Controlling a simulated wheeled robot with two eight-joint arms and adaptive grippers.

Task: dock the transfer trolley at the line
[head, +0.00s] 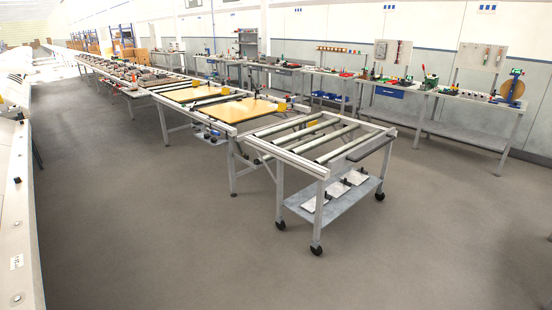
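The transfer trolley (330,193) is a grey metal frame on black casters, with rollers across its open top and a lower shelf holding a few white items. It stands at the near end of the line (236,112), a row of long benches with yellow panels on its near section. The trolley's left end is close to the line's end; I cannot tell whether they touch. Neither of my grippers shows in the head view.
Workbenches (443,92) with tools and small parts run along the wall at the back right. A long pale surface (19,220) lies along the left edge. The grey floor (150,230) is clear in front of and to the left of the trolley.

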